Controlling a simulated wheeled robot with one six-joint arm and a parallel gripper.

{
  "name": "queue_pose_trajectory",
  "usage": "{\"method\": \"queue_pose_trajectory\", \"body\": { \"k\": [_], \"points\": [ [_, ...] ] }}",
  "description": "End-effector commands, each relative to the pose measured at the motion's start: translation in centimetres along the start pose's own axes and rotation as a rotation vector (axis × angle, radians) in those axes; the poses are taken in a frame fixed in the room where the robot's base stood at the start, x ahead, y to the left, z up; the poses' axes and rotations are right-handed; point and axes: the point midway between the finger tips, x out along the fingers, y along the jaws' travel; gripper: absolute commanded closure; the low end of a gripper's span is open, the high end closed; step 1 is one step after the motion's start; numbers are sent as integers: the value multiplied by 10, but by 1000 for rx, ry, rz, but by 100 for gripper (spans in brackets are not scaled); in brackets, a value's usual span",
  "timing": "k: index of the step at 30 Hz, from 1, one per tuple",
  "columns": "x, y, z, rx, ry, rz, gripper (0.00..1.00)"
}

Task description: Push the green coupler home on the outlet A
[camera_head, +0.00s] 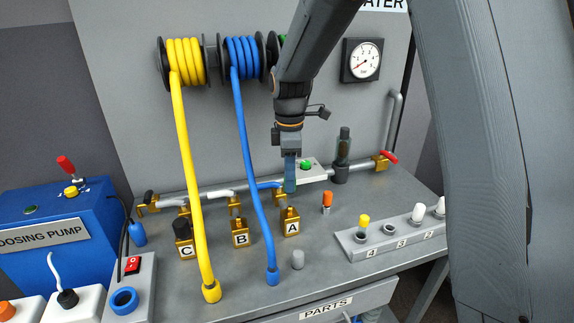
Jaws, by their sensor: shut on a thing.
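My gripper (290,188) points straight down just above the brass outlet A (291,222), with its narrow blue-grey fingers close together. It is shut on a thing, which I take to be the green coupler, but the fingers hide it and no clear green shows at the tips. I cannot tell whether the held thing touches the outlet. The green hose reel (282,39) is mostly hidden behind my arm, and I cannot make out its hose.
Left of A stand outlets B (240,235) and C (186,248). The blue hose (252,150) and yellow hose (185,150) hang to the bench front. A pipe with a red-handled valve (382,160) runs behind. A grey numbered rack (400,238) stands right; a grey plug (298,260) stands in front.

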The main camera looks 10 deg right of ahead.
Motion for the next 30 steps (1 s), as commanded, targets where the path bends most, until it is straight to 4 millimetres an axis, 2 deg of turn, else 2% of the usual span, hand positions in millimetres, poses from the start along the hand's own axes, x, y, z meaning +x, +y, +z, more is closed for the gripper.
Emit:
{"method": "queue_pose_trajectory", "body": {
  "k": [18, 30],
  "points": [
    [-1, 0, 1, -1, 0, -1, 98],
    [31, 0, 1, -2, 0, -2, 98]
  ]
}}
